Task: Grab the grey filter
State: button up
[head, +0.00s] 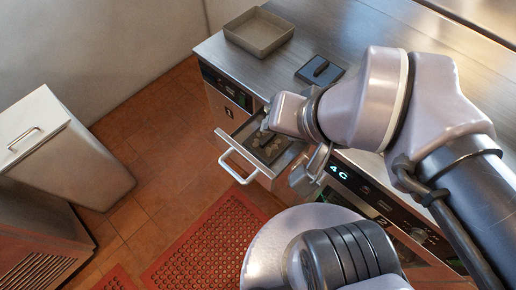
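A flat dark grey rectangular piece (320,70) with a raised bar lies on the steel counter, behind my arm; I cannot tell for sure that it is the grey filter. The pulled-out drawer (238,160) below the counter edge holds a dark tray (270,141) with several small brownish lumps. My gripper (266,125) is over the drawer, near the tray's far end. Its fingers are small and partly hidden by my wrist, so I cannot tell whether they are open or shut, or whether they touch anything.
A square metal pan (259,31) stands at the counter's far left corner. The drawer's bar handle (238,166) sticks out over the floor. A red perforated mat (205,243) lies below. A light bin (65,150) stands at left. Counter space (345,30) behind the grey piece is clear.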

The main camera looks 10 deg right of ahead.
aim_at(267, 147)
jog(key=i+j+z, duration=0.15)
jog(key=j+z, duration=0.65)
jog(key=z, duration=0.2)
jog(key=j+z, duration=0.5)
jog(key=i+j+z, duration=0.1)
jog(key=j+z, duration=0.6)
jog(key=z, duration=0.2)
jog(key=j+z, duration=0.4)
jog(key=k+j+z, duration=0.1)
jog(key=j+z, duration=0.2)
jog(key=z, duration=0.15)
jog(key=k+j+z, duration=0.1)
jog(key=j+z, duration=0.35)
jog(key=k+j+z, duration=0.15)
jog(key=z, duration=0.3)
